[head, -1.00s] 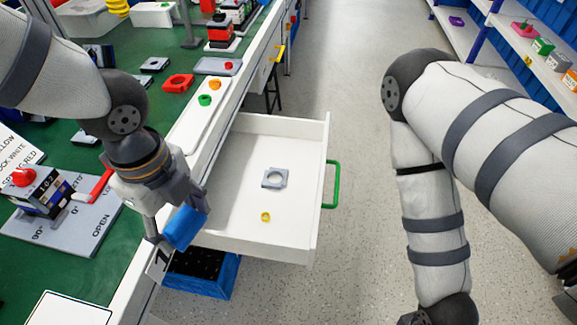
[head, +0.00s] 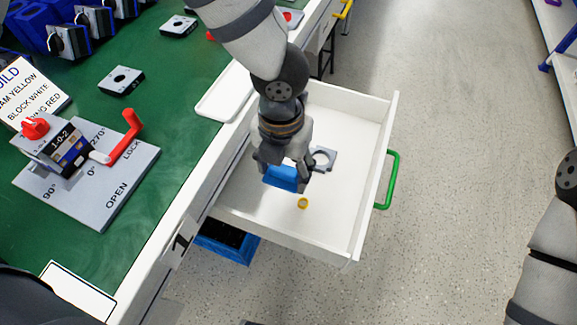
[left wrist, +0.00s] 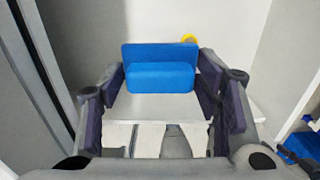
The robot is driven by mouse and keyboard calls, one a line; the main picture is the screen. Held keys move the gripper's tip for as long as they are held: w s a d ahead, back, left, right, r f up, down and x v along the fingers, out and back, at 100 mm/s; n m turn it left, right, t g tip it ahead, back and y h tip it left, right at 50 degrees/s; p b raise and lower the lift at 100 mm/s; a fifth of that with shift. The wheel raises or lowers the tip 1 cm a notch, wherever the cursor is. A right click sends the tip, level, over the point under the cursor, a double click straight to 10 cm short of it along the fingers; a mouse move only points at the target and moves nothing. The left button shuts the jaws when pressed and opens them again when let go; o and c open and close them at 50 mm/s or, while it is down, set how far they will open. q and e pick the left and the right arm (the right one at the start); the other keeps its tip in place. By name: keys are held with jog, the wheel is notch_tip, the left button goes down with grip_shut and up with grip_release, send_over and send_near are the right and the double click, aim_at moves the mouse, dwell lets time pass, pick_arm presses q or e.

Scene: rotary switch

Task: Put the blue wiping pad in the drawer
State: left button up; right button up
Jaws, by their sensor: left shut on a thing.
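The blue wiping pad (head: 282,177) is held in my left gripper (head: 284,172), which is shut on it. The gripper and pad are over the inside of the open white drawer (head: 345,221); the height above its floor is hard to tell. In the left wrist view the pad (left wrist: 155,78) shows at the fingertips of my left gripper (left wrist: 160,100). Part of the pad is hidden by the fingers in the head view. My right gripper is out of view.
In the drawer lie a grey plate with a round hole (head: 322,158) and a small yellow ring (head: 303,203). The drawer has a green handle (head: 389,178). A blue crate (head: 228,244) is below. On the green table (head: 165,90) stands the rotary switch (head: 62,146).

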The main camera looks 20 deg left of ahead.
aim_at(282, 167)
pick_arm(q)
jog(key=w+f, duration=0.1)
jog(key=w+a+f, duration=0.1)
jog(key=f, duration=0.1)
jog(key=w+f+b, duration=0.1)
jog(key=f, duration=0.1)
jog(key=shift+w+a+f, duration=0.25)
jog(key=shift+w+a, duration=0.05)
jog(key=shift+w, duration=0.05)
jog(key=shift+w+a+f, duration=0.1)
jog(key=shift+w+f, duration=0.05)
jog(key=shift+f, duration=0.7)
jog(key=shift+w+f, duration=0.1)
jog(key=shift+f, duration=0.7)
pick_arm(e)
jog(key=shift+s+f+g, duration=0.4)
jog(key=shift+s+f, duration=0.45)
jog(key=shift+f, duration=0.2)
pick_arm(q)
jog(key=shift+f, duration=0.1)
jog(key=o, duration=1.1)
jog(key=shift+b, duration=0.3)
notch_tip(282, 167, up, 12)
jog(key=shift+r+p, duration=0.15)
jog(key=shift+p, duration=0.8)
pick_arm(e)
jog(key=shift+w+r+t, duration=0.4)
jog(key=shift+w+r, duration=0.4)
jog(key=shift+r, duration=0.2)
